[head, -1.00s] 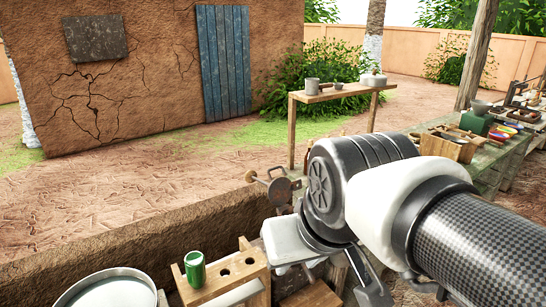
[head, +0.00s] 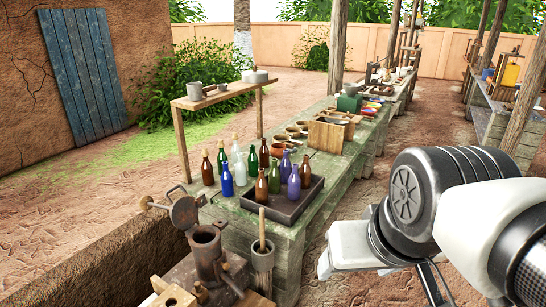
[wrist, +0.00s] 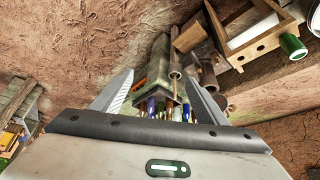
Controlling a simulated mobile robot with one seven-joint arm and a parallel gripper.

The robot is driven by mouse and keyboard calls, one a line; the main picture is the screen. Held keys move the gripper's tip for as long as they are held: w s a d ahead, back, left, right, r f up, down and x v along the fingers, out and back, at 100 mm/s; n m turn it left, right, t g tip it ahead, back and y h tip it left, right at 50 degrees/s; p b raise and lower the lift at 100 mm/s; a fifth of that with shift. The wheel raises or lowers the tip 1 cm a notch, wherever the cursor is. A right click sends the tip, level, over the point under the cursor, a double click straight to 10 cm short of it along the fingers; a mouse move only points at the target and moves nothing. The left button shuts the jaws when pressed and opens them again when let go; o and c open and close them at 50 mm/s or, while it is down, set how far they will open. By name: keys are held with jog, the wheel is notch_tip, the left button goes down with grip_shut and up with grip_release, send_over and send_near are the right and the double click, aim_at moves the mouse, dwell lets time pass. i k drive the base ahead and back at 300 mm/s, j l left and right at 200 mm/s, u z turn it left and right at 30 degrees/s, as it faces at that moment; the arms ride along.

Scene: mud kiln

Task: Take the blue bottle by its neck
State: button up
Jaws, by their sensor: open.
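The blue bottle (head: 227,181) stands upright at the left front of a group of bottles on the green workbench, just left of a dark tray.
Brown, green and purple bottles crowd near the blue one, some in the dark tray (head: 295,209). A wooden shelf (head: 220,97) stands behind them. A metal press (head: 205,250) and a grey pot (head: 262,259) stand in front. A wooden box (head: 327,135) sits farther along the bench.

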aim_at(295, 181)
jog(key=i+l+u, duration=0.1)
jog(key=u, duration=0.65)
jog(key=i+l+u, duration=0.25)
jog(key=l+u, duration=0.25)
jog(key=i+l+u, duration=0.15)
jog(key=l+u, duration=0.15)
jog(key=l, duration=0.15)
jog(key=i+l+u, duration=0.15)
jog(key=l, duration=0.4)
jog(key=l+u, duration=0.1)
jog(key=l, duration=0.45)
jog(key=i+l, duration=0.1)
jog(key=l, duration=1.2)
jog(key=i+l, duration=0.15)
jog(key=l, duration=0.5)
jog(key=u, duration=0.05)
